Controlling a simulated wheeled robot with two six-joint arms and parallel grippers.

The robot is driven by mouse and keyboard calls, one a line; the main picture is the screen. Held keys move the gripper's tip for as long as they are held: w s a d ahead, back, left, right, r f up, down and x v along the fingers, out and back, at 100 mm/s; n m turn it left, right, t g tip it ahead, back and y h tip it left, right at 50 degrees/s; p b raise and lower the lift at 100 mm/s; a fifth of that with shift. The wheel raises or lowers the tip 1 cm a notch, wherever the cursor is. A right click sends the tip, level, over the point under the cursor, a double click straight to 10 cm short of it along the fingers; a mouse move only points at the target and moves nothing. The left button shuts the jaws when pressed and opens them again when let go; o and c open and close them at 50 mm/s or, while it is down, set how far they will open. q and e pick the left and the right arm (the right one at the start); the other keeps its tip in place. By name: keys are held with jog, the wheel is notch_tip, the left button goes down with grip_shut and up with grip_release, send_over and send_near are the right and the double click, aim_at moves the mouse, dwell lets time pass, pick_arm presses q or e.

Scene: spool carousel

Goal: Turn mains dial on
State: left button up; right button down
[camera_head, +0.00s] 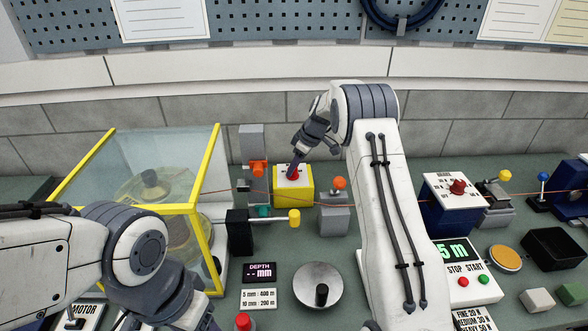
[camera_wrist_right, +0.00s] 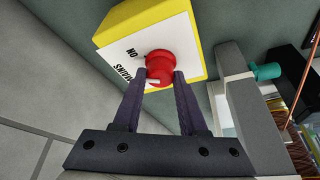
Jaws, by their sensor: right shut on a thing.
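The mains dial is a red knob (camera_wrist_right: 160,63) on the white face (camera_wrist_right: 188,52) of a yellow box (camera_wrist_right: 138,14). In the head view the yellow box (camera_head: 294,205) stands at the back middle of the bench. My right gripper (camera_head: 293,168) reaches down to it and mostly covers the knob. In the right wrist view my right gripper (camera_wrist_right: 160,78) has one finger on each side of the knob and is shut on it. A white mark shows on the knob's lower edge. The words "ON" and "MAINS" are printed left of the knob. My left gripper is outside the view.
A yellow-framed clear enclosure (camera_head: 208,225) stands on the left, close to my left arm. An orange-topped grey block (camera_head: 335,215) is just right of the mains box, and a thin wire runs past it. A grey crank disc (camera_head: 318,286) lies in front. A blue box with a red dial (camera_head: 457,187) stands right.

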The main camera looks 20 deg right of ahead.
jog(key=shift+f+m+b, duration=0.15)
jog(key=shift+m+b, duration=0.2)
jog(key=shift+m, duration=0.25)
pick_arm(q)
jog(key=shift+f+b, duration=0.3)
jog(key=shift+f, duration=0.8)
pick_arm(e)
jog(key=shift+r+m+t+h, duration=0.2)
jog(key=shift+m+t+h, duration=0.25)
jog(key=shift+m, duration=0.65)
jog(key=shift+c, duration=2.2)
grip_release()
jog(key=shift+s, duration=0.1)
